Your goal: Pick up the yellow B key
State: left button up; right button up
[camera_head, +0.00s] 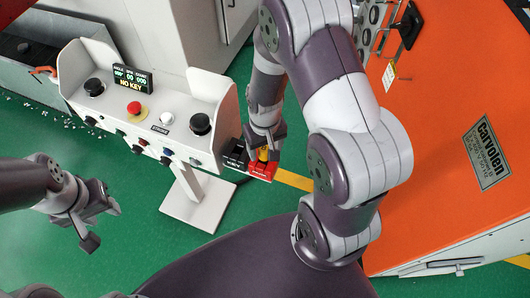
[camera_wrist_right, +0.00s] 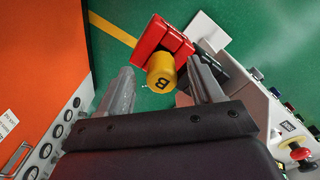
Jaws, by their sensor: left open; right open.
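The yellow B key (camera_wrist_right: 161,75) shows in the right wrist view, its round head marked with a B. It stands at the red holder (camera_wrist_right: 160,38) and lies between the fingers of my right gripper (camera_wrist_right: 161,88), which is open. In the head view the yellow key (camera_head: 263,154) shows in part beneath my right gripper (camera_head: 264,145), above the red holder (camera_head: 261,170). I cannot tell whether a finger touches the key. My left gripper (camera_head: 96,222) is open and empty over the green floor, left of the pedestal.
A white control console (camera_head: 180,143) with a red stop button (camera_head: 134,108), black knobs and a display (camera_head: 132,79) reading NO KEY stands left of the holder. A black key holder (camera_head: 235,158) adjoins the red one. An orange machine (camera_head: 450,120) fills the right.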

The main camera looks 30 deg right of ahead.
jog(key=shift+w+f, duration=0.2)
jog(key=shift+f, duration=0.65)
jog(key=shift+s, duration=0.1)
jog(key=c, duration=1.2)
jog(key=shift+o, duration=0.2)
jog(key=shift+r, duration=0.15)
